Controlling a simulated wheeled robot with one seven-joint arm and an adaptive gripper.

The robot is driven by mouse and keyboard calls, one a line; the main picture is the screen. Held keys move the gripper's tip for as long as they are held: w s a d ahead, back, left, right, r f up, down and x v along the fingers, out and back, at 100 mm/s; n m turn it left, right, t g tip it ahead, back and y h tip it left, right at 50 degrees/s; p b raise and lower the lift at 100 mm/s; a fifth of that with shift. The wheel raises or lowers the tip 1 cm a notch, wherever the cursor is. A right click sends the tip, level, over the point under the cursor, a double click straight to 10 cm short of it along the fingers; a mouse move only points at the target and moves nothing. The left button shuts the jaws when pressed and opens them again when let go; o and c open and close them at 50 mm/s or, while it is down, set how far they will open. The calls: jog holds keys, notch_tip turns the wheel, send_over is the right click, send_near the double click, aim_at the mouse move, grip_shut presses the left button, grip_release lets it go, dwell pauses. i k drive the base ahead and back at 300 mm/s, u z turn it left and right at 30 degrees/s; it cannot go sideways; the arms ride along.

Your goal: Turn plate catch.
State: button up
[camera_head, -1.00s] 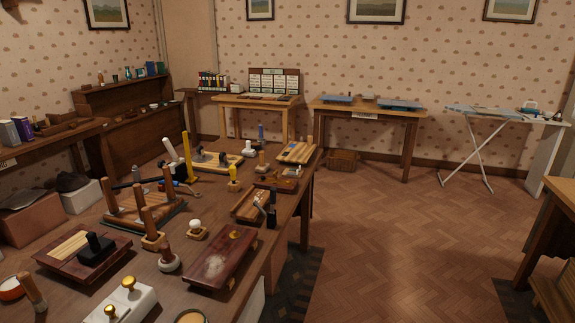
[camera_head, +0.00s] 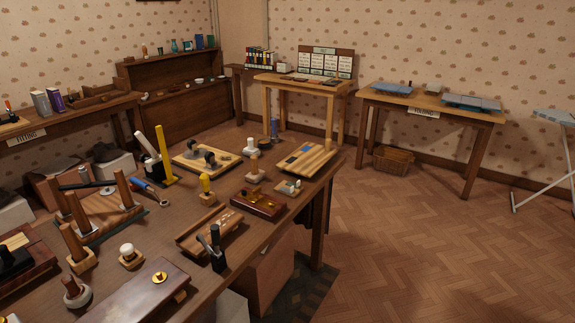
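No part is clearly recognisable as the plate catch. One possible piece is a small round brass turn-piece (camera_head: 160,278) on a flat brown wooden board (camera_head: 135,297) at the near edge of the long workbench. Another is a reddish-brown block with small brass fittings (camera_head: 258,203), farther back near the right edge. Between them stands a dark upright handle with a grey lever (camera_head: 216,250), beside a shallow wooden tray (camera_head: 208,232). My gripper is not in view.
The long dark workbench (camera_head: 150,225) is crowded with pegs, knobs and boards. A box (camera_head: 265,275) stands below its right edge. The parquet floor (camera_head: 400,250) to the right is open. A wicker basket (camera_head: 393,159) sits by a labelled table (camera_head: 420,98) at the wall.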

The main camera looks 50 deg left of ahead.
aim_at(258, 189)
jog(key=i, duration=1.15)
jog(key=u, duration=2.95)
